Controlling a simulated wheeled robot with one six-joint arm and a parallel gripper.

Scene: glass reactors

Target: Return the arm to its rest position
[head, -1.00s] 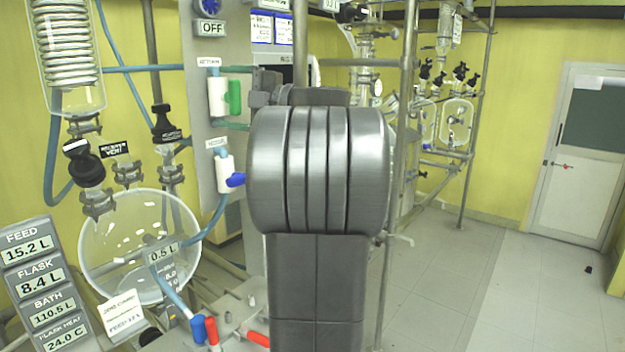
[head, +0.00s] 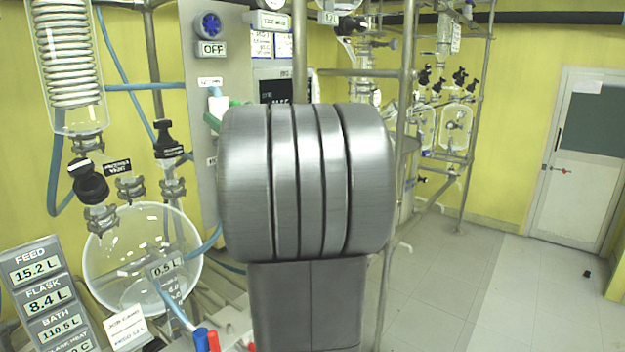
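My own arm fills the middle of the head view. A large grey ribbed joint (head: 306,180) sits at the top of an upright grey link (head: 308,305). My gripper is out of view, so I cannot see whether it is open or shut. The arm hides part of the grey control panel (head: 212,120) and its valves behind it.
A round glass flask (head: 115,265) marked 0.5 L and a coiled glass condenser (head: 70,60) stand at the left. A display stack (head: 40,275) reads feed 15.2 L. More glassware (head: 455,125) hangs on a rack behind.

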